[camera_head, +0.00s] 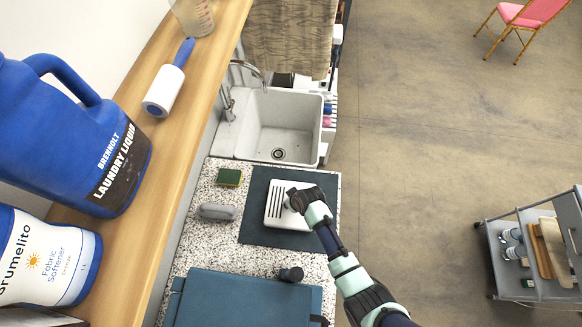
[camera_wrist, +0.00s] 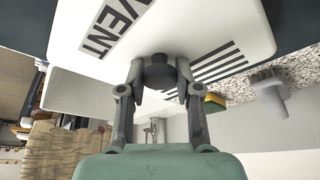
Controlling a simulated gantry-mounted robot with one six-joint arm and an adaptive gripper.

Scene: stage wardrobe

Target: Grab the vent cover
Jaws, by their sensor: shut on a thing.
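The vent cover (camera_head: 276,206) is a white plate with dark slots, over the dark blue mat (camera_head: 262,238) on the speckled counter in the head view. In the wrist view the vent cover (camera_wrist: 205,28) shows a "VENT" label, several slots and a dark round knob (camera_wrist: 160,72). My gripper (camera_wrist: 158,80) is shut on the knob, with one finger on each side. In the head view my gripper (camera_head: 297,200) covers the right part of the cover. I cannot tell whether the cover touches the mat.
A sponge (camera_head: 229,177) and a grey brush (camera_head: 217,211) lie left of the mat. A sink (camera_head: 285,115) is behind. A blue case (camera_head: 240,300) and a dark knob-like item (camera_head: 291,274) are in front. A shelf (camera_head: 165,190) with bottles runs along the left.

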